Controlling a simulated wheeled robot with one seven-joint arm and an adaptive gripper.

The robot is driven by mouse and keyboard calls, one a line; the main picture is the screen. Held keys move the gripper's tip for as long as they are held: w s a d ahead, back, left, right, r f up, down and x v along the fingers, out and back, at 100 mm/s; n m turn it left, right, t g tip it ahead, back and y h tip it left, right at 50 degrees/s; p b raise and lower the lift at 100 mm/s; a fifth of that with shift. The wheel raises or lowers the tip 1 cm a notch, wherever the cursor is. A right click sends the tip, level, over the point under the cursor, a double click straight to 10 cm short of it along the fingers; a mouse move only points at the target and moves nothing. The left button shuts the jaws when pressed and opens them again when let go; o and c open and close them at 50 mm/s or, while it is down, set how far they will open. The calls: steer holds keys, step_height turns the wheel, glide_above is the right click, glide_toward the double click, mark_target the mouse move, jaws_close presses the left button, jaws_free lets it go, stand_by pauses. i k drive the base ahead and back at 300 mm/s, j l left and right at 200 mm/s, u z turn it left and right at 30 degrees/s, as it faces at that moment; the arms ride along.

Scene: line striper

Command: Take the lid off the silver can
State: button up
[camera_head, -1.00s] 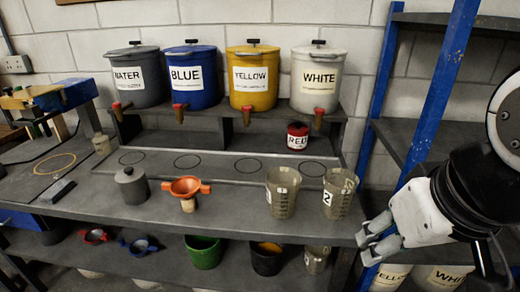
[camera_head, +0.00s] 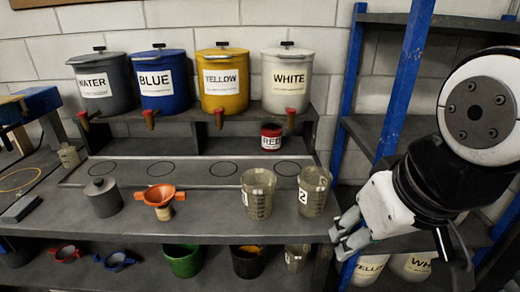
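The silver can (camera_head: 103,200) is a small dark-grey cylinder standing upright on the bench at left. Its lid (camera_head: 99,184), with a small knob on top, sits on it. My gripper (camera_head: 345,233) is at the right, beside the bench's right end, far from the can. It is empty. Its fingers point to the lower left, and I cannot tell how far apart they are.
An orange funnel (camera_head: 160,196) stands just right of the can. Two measuring cups (camera_head: 257,194) stand further right, towards my gripper. Labelled drums (camera_head: 225,80) line the raised shelf behind, with a red can (camera_head: 271,137) below. A blue rack post (camera_head: 405,80) rises behind my arm.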

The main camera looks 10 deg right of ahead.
mark_target(102, 186)
steer(key=i+j, duration=0.25)
steer(key=j, duration=0.2)
steer(key=i+j+u, duration=0.1)
steer(key=j, duration=0.4)
steer(key=i+j, duration=0.35)
steer(key=i+j+u, duration=0.1)
steer(key=i+j, duration=0.15)
steer(key=j, duration=0.25)
steer(key=i+j, duration=0.25)
steer(key=j, duration=0.2)
steer(key=u, duration=0.05)
